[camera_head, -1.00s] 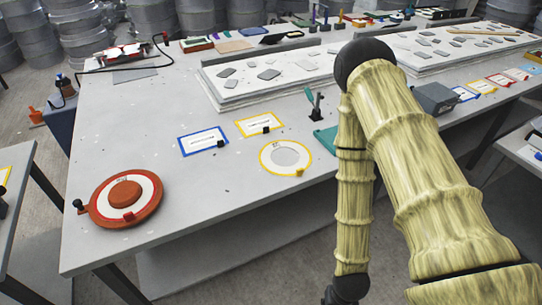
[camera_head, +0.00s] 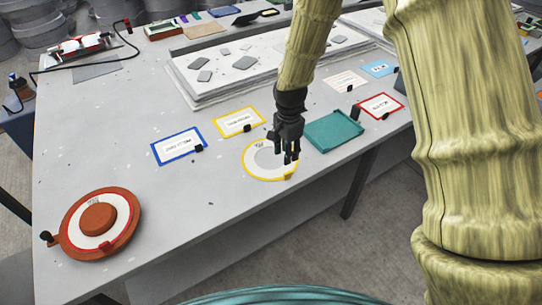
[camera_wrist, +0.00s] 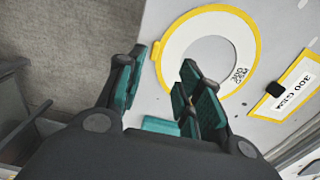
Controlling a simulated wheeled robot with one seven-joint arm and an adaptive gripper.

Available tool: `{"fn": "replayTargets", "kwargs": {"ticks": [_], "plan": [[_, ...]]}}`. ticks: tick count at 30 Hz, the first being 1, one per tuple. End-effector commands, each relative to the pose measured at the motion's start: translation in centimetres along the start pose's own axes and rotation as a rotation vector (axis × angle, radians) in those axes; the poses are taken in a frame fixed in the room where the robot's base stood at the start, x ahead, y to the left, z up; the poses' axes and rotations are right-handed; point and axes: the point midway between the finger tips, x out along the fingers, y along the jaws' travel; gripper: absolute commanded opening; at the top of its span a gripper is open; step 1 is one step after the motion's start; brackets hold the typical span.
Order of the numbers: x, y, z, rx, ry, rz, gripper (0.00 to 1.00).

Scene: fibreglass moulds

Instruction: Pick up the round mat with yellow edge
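The round mat with yellow edge (camera_head: 252,160) lies flat on the table near its front edge. It is a white ring around a grey centre, with printed lettering and a yellow tab (camera_head: 289,177) on its front rim. In the wrist view the mat (camera_wrist: 246,50) shows almost whole, its lower part behind a finger. My gripper (camera_head: 286,158) is over the mat's right side. In the wrist view my gripper (camera_wrist: 160,68) has its fingers apart, with the mat's tabbed rim showing between and beyond them. I cannot tell the exact height above the mat.
A brown round mould with a red-edged ring (camera_head: 75,235) sits at the left. Blue-edged (camera_head: 170,157), yellow-edged (camera_head: 228,131) and red-edged (camera_head: 370,104) cards lie nearby. A teal block (camera_head: 335,131) is close right of the mat. A white slab with grey pieces (camera_head: 215,90) lies behind.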

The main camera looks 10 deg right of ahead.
Motion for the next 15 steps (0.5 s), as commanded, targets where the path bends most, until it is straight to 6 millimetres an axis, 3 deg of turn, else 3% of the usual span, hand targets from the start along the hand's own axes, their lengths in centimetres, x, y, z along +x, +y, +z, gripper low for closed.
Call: {"fn": "replayTargets", "kwargs": {"ticks": [15], "plan": [[4.7, 0.0, 0.0, 0.005, 0.000, 0.002, 0.36]]}}
